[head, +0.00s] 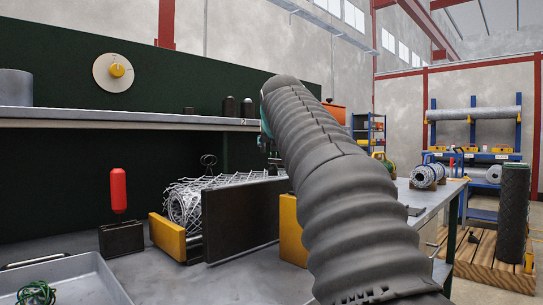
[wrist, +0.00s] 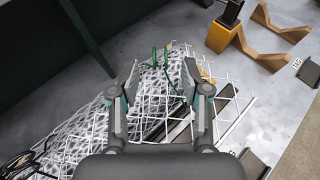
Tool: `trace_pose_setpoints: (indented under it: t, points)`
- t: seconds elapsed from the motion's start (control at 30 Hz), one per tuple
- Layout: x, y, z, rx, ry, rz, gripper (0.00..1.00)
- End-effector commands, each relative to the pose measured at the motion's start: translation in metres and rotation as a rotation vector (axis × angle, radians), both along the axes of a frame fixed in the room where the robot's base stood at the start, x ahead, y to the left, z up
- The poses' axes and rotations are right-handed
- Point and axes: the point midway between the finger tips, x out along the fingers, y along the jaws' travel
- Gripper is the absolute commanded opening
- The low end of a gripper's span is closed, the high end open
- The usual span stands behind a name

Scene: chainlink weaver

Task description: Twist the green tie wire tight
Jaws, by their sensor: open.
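The green tie wire (wrist: 154,60) stands up in thin strands at the far end of a chain-link mesh roll (wrist: 80,98) in the wrist view. My gripper (wrist: 159,74) is open above the roll, with one finger on each side of the wire. The wire shows between and just beyond the fingertips; I cannot tell whether a finger touches it. In the head view the mesh roll (head: 186,206) lies in a cradle with a yellow end block (head: 167,237) and a dark side plate (head: 241,219). My arm hides the gripper and the tie wire there.
A red-handled tool (head: 118,190) stands in a dark block (head: 121,239) left of the cradle. A grey tray (head: 90,288) holds a green wire coil (head: 36,293). A shelf (head: 120,122) runs above the bench. Wooden supports (wrist: 272,52) lie beyond the roll.

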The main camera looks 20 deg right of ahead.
Motion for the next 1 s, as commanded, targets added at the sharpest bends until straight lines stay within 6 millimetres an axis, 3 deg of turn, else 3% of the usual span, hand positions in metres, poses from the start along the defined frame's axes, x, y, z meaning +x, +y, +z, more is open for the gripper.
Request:
trace_pose_setpoints:
  t: [0.1,0.33,0.77,0.97,1.0]
  points:
    - [0.020,-0.008,-0.010,0.000,0.001,0.000,0.47]
    - [0.044,-0.017,-0.020,0.002,0.000,0.001,0.47]
    - [0.052,-0.020,-0.023,0.001,-0.001,0.001,0.47]
    - [0.052,-0.020,-0.023,0.001,0.000,0.001,0.02]
    - [0.052,-0.020,-0.023,0.001,0.000,0.001,0.00]
